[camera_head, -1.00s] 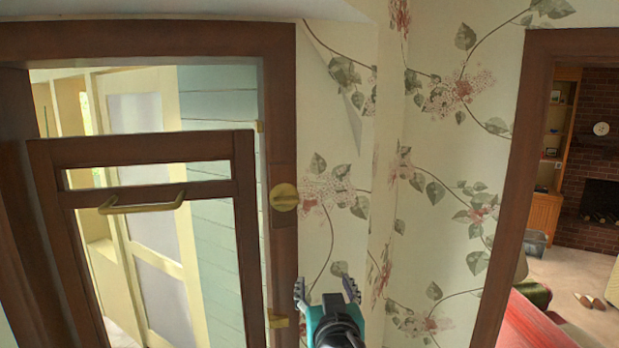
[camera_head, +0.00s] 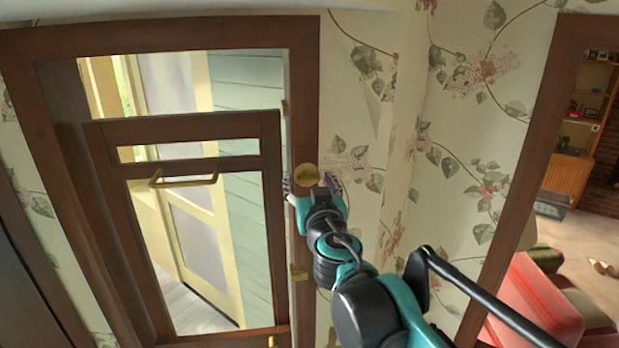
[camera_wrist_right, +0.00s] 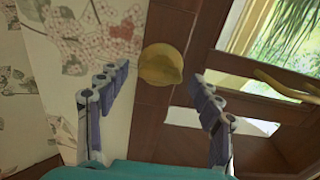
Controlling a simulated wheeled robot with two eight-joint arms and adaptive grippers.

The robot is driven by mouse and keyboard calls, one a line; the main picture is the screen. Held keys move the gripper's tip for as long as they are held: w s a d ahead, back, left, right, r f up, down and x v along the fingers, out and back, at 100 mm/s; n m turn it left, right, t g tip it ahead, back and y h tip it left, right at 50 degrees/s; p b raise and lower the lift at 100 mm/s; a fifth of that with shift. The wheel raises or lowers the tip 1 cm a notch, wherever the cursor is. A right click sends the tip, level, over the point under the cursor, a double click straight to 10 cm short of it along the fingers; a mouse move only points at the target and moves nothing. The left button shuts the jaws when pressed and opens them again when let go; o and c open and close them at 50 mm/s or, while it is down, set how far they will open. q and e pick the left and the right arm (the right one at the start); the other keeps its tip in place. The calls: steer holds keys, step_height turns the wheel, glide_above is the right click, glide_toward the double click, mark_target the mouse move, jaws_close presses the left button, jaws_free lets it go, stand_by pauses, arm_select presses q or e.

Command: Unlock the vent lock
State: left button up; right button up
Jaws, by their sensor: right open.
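The vent lock is a round brass knob (camera_head: 306,177) on the right post of the brown wooden door frame. In the right wrist view the knob (camera_wrist_right: 161,65) lies ahead, between and beyond the fingertips. My right gripper (camera_head: 313,186) is just below and in front of the knob in the head view, with its fingers spread to either side. The right wrist view shows the same gripper (camera_wrist_right: 160,85) open and empty, with the knob not held. Contact with the knob cannot be made out. My left gripper is out of view.
A brown framed panel (camera_head: 197,127) with a brass handle (camera_head: 186,182) stands in the doorway left of the knob. Brass hinges (camera_head: 298,273) sit on the post. Floral wallpaper (camera_head: 385,150) covers the wall to the right. A red sofa (camera_head: 535,305) shows through another doorway.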

steer(key=shift+w, duration=0.4)
steer(key=shift+s, duration=0.1)
steer(key=c, duration=1.2)
steer(key=shift+o, duration=0.2)
